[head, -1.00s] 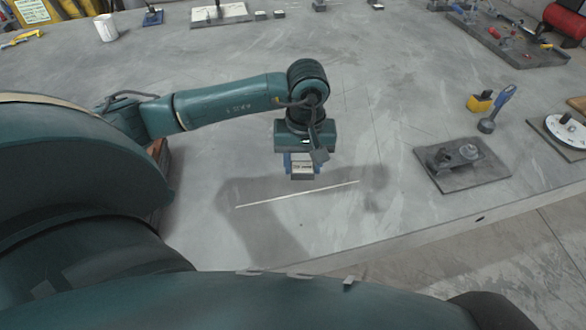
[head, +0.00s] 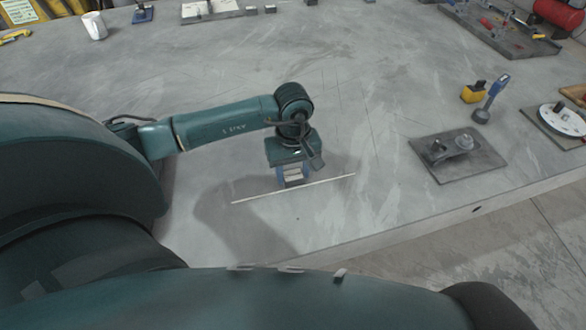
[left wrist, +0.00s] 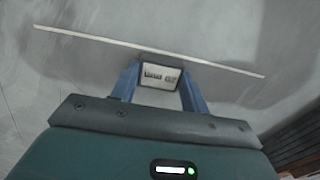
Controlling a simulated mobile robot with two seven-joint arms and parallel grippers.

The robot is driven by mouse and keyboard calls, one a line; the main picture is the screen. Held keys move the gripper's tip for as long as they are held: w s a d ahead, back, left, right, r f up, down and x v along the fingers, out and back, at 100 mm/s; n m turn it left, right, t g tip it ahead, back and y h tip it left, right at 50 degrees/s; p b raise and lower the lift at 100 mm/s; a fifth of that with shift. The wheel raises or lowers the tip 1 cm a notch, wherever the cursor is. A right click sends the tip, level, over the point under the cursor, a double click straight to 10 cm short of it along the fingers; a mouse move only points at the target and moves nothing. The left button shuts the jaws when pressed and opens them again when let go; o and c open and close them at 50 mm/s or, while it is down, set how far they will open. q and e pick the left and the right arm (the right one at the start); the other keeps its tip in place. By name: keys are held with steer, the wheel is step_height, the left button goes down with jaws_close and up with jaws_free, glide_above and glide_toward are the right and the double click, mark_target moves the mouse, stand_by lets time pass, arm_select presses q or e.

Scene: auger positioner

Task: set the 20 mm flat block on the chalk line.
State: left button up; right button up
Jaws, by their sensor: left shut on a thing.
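My left gripper (head: 293,181) is shut on a small grey block, and its blue fingers sit on both sides of the block. The block (head: 293,174) has a pale marked face, which shows between the fingers in the left wrist view (left wrist: 160,75). The chalk line (head: 322,184) is a thin white slanting stroke on the grey table; it also crosses the upper part of the left wrist view (left wrist: 100,39). The block is close to the line, at its far side in the head view. I cannot tell whether the block touches the table. My right gripper is not in view.
A dark plate with metal fittings (head: 476,166) lies to the right, with a yellow item (head: 472,95) and a blue-handled tool (head: 491,98) behind it. Small blocks (head: 251,11) and a white mug (head: 94,26) stand far back. The table around the line is mostly clear.

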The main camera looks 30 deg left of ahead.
mark_target(293, 175)
arm_select(q)
steer(key=o, duration=0.7)
steer(key=shift+f, duration=0.15)
steer(key=o, duration=0.5)
steer(key=shift+r, duration=0.7)
step_height(293, 175, up, 11)
steer(key=shift+b, duration=0.45)
